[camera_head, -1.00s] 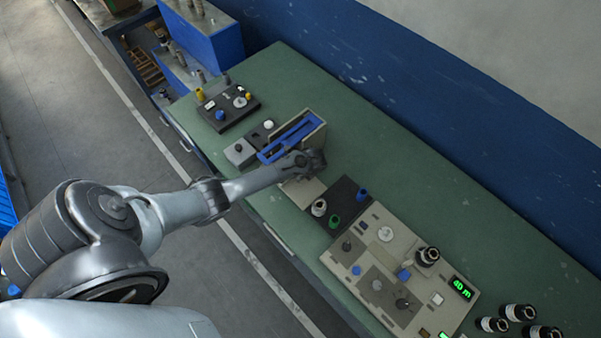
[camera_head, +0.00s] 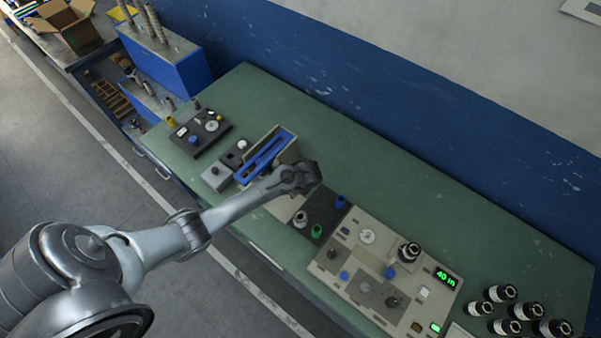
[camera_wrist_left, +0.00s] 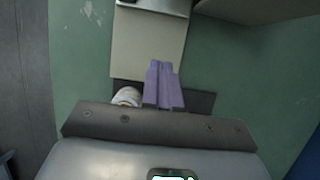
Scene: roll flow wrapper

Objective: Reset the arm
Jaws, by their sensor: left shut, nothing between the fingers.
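My left arm reaches in from the left over the green bench (camera_head: 400,150). Its gripper (camera_head: 308,180) hangs just right of the blue-framed unit (camera_head: 262,158), next to the dark panel with white, green and blue knobs (camera_head: 322,212). The fingertips are hard to make out in the head view. In the left wrist view the two purple fingers of the gripper (camera_wrist_left: 163,72) are together, with nothing between them. They point over a beige plate (camera_wrist_left: 150,45); a white knob (camera_wrist_left: 127,97) shows partly behind the gripper body. My right gripper is in neither view.
A beige control panel (camera_head: 375,235) with a lit green display stands right of the arm. Several black-and-white rolls (camera_head: 503,292) stand at the bench's right end. A dark meter box (camera_head: 200,132) lies at the far left. The bench's back strip is clear.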

